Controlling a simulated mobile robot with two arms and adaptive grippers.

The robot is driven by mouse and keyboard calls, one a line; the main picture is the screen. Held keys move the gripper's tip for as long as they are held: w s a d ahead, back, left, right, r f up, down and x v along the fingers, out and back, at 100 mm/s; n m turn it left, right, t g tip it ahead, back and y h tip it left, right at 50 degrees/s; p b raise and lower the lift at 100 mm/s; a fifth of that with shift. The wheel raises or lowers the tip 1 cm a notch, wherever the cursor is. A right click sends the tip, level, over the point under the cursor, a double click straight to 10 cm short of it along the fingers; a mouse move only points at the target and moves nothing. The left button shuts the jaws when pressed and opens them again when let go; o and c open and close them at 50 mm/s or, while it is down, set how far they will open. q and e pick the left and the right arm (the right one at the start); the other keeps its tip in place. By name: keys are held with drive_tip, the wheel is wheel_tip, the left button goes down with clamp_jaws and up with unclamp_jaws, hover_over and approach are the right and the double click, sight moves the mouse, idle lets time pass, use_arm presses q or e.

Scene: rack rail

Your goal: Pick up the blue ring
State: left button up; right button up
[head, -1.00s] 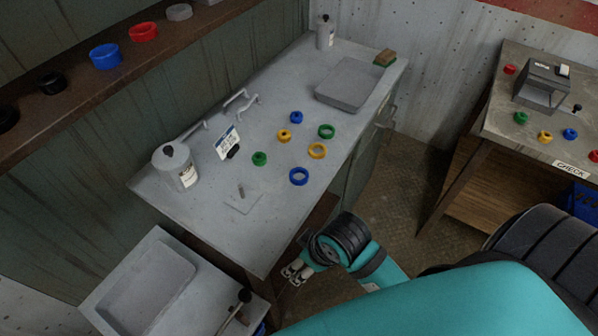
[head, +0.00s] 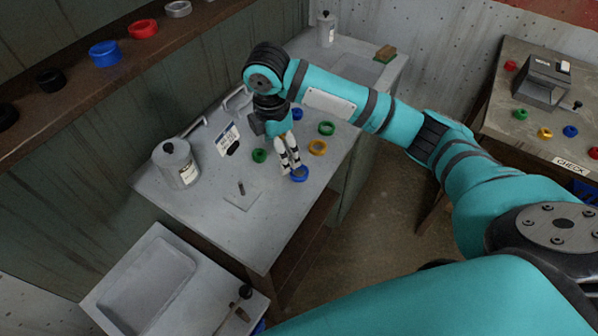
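A larger blue ring (head: 301,179) lies on the grey counter. My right gripper (head: 292,174) points down from the teal arm, with its fingertips at this ring's far side and covering part of it. I cannot tell whether the fingers are apart, closed or touching the ring. A smaller blue ring (head: 297,114) lies farther back, partly beside my arm. My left gripper is not in view.
On the counter (head: 215,225) a green ring (head: 327,128), a yellow ring (head: 318,147) and a small green ring (head: 259,156) lie near the gripper. A peg plate (head: 241,197), a canister (head: 176,165) and a label card (head: 228,138) stand to the left.

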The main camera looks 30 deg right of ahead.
drive_tip(key=w+d+r, duration=0.2)
drive_tip(key=d+r, duration=0.1)
drive_tip(key=r, duration=0.1)
drive_tip(key=p, duration=0.3)
hover_over(299, 175)
drive_tip(key=a, duration=0.1)
drive_tip(key=shift+n+h, duration=0.3)
drive_tip(key=shift+h, duration=0.1)
wheel_tip(299, 175, down, 12)
drive_tip(key=shift+a+r, duration=0.1)
drive_tip(key=f, duration=0.2)
drive_tip(key=d+f+p, duration=0.1)
drive_tip(key=f, duration=0.1)
drive_tip(key=shift+s, duration=0.1)
drive_tip(key=shift+f, duration=0.7)
drive_tip(key=c, duration=1.3)
